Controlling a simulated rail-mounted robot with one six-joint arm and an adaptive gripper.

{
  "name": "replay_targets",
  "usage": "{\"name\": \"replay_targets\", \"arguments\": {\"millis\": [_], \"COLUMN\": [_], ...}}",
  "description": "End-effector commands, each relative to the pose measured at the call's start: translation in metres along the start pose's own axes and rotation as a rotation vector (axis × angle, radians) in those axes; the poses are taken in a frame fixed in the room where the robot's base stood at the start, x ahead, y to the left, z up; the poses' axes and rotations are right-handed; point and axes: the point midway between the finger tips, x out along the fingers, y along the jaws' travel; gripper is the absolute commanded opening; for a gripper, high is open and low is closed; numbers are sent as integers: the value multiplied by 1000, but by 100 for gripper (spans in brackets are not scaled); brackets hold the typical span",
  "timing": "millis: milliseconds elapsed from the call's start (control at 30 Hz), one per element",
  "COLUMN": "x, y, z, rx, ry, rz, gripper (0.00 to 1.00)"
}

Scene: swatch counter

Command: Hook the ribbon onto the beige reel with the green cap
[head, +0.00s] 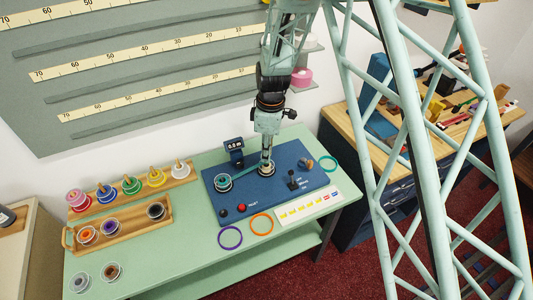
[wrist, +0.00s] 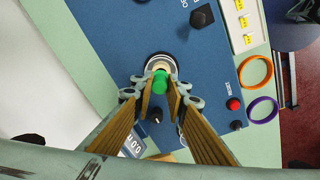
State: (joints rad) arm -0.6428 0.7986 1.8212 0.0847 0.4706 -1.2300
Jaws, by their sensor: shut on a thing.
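My gripper (head: 267,158) points straight down over the right-hand reel on the blue panel. In the wrist view its tan finger pads (wrist: 160,97) close on the green cap (wrist: 160,82). The pale beige reel (wrist: 158,58) shows just beyond the cap, partly hidden by it and the fingers. I cannot tell whether the cap touches the reel.
The blue panel (head: 250,199) has a display (head: 235,148), a black lever (head: 292,180) and knobs. Purple (head: 230,238), orange (head: 261,224) and teal (head: 329,163) rings lie around it. A spool rack and wooden tray (head: 127,227) with reels stand left.

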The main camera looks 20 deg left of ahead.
Motion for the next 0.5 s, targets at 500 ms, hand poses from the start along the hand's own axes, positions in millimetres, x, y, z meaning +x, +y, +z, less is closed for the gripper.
{"name": "replay_targets", "arguments": {"millis": [500], "x": [10], "y": [0], "z": [1], "rx": [0], "ry": [0], "rz": [0], "gripper": [5]}}
